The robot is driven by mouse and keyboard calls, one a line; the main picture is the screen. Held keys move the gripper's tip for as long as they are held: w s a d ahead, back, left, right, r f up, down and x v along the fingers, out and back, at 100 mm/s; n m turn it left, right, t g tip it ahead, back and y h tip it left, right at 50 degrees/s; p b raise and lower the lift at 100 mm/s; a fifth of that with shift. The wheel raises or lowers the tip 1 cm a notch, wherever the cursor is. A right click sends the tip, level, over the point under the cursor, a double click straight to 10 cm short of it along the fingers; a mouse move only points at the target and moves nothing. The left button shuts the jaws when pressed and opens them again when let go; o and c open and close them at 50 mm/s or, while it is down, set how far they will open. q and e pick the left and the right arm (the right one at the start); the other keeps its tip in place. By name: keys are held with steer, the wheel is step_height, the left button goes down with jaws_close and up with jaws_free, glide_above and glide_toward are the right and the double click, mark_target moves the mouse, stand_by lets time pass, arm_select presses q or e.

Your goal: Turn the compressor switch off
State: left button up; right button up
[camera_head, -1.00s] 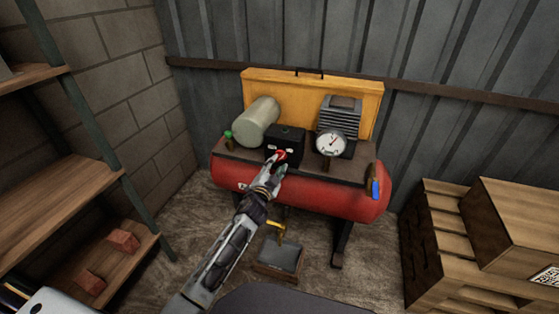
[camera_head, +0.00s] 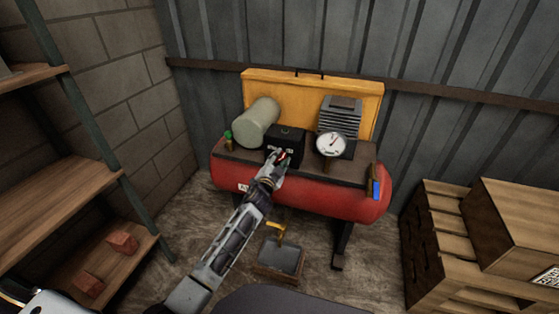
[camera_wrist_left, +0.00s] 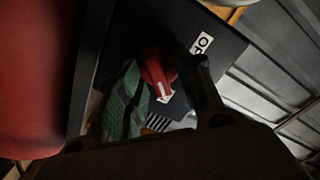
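The compressor is a red tank (camera_head: 320,195) with a dark top plate. A black switch box (camera_head: 290,140) sits on it, and its red switch knob (camera_head: 282,156) is mostly covered by my left gripper (camera_head: 277,163) in the head view. In the left wrist view the red knob (camera_wrist_left: 157,75), with a white arrow, stands between the green-padded fingers of my left gripper (camera_wrist_left: 163,80). The fingers appear closed on it from both sides. A white label with partly hidden lettering shows on the black box face (camera_wrist_left: 217,38). My right gripper is out of view.
A pressure gauge (camera_head: 332,144) and a grey cylinder (camera_head: 256,122) flank the switch box. A yellow panel (camera_head: 290,84) stands behind. Wooden crates (camera_head: 512,225) are at right, and shelves (camera_head: 65,205) with bricks at left. A small tray (camera_head: 280,257) lies on the floor.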

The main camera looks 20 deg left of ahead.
arm_select(q)
jaws_close()
